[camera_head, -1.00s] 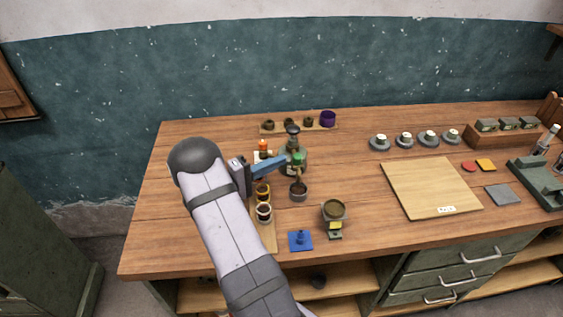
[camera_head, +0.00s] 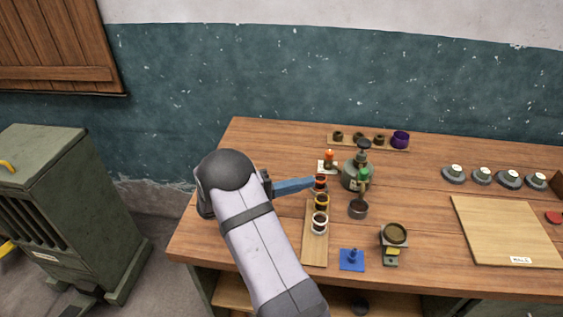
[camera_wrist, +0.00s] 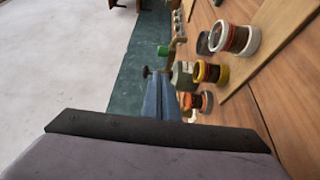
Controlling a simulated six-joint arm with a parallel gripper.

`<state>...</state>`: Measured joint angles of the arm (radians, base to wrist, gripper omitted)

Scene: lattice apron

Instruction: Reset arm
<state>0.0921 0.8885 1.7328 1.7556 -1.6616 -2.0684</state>
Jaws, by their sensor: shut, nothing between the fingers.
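My gripper (camera_head: 311,184) is at the left part of the wooden bench (camera_head: 215,215), its blue fingers together with nothing between them. In the head view the fingers point right, with their tips beside the red-banded jar (camera_head: 320,183); I cannot tell if they touch it. The wrist view shows the blue fingers (camera_wrist: 160,88) from behind, with the jars to their right. A yellow-banded jar (camera_head: 322,203) and a white-banded jar (camera_head: 320,224) stand in a row on a wooden strip (camera_head: 315,252).
Small pots line a rack (camera_head: 368,145) at the back. A pale board (camera_head: 505,228) lies right. A green cabinet (camera_head: 70,205) stands left of the bench, on the floor.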

